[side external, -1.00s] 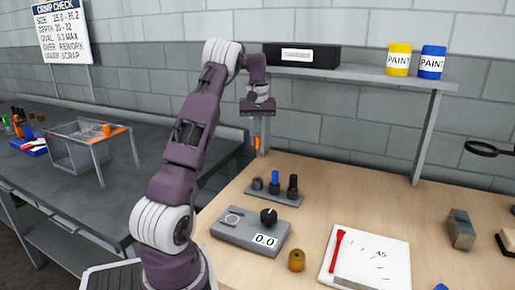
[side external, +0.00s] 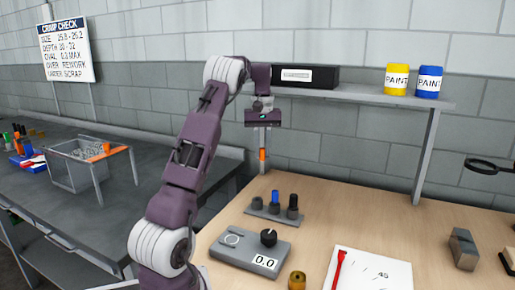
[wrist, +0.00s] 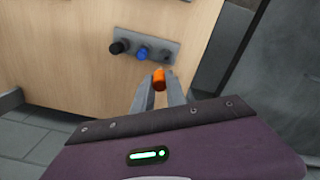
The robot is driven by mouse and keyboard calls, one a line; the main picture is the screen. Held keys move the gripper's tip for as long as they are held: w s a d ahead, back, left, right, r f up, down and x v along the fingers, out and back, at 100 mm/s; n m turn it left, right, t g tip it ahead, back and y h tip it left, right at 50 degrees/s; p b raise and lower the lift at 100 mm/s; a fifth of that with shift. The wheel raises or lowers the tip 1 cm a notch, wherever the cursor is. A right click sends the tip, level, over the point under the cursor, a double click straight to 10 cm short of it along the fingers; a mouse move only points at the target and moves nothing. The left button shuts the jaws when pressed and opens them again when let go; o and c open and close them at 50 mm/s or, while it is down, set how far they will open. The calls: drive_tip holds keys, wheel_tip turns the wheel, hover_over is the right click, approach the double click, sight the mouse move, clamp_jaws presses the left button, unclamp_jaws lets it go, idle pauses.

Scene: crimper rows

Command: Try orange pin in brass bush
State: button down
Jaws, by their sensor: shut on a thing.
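My gripper (side external: 262,148) is shut on the orange pin (side external: 262,156) and holds it upright, high above the back of the wooden bench. In the wrist view the orange pin (wrist: 159,79) shows between the fingertips of my gripper (wrist: 161,88). The brass bush (side external: 297,281) stands at the front of the bench, cut by the bottom edge of the side view. It is well below and apart from the pin. The brass bush is not in the wrist view.
A grey rack (side external: 280,216) holds a blue pin (side external: 275,198) and dark pieces. A grey gauge (side external: 245,250) reading 0.0 lies in front of it. A white board (side external: 385,262) with a red pen (side external: 339,268) lies right. A shelf (side external: 365,94) is behind.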

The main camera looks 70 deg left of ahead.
drive_tip(key=w+d+f, duration=0.1)
drive_tip(key=w+d, duration=0.1)
drive_tip(key=d, duration=0.6)
drive_tip(key=w+d+f, duration=0.1)
drive_tip(key=d+f, duration=0.1)
drive_tip(key=d, duration=0.7)
drive_tip(key=s+d+f, duration=0.3)
drive_tip(key=d, duration=0.5)
drive_tip(key=s+d+f, duration=0.3)
drive_tip(key=d+f, duration=0.1)
drive_tip(key=d, duration=0.4)
drive_tip(key=shift+s+d+f, duration=0.2)
drive_tip(key=shift+s+f, duration=0.05)
drive_tip(key=shift+s, duration=0.1)
drive_tip(key=shift+f, duration=1.85)
drive_tip(key=shift+r, duration=0.1)
wheel_tip(320, 180, up, 7)
idle(0.8)
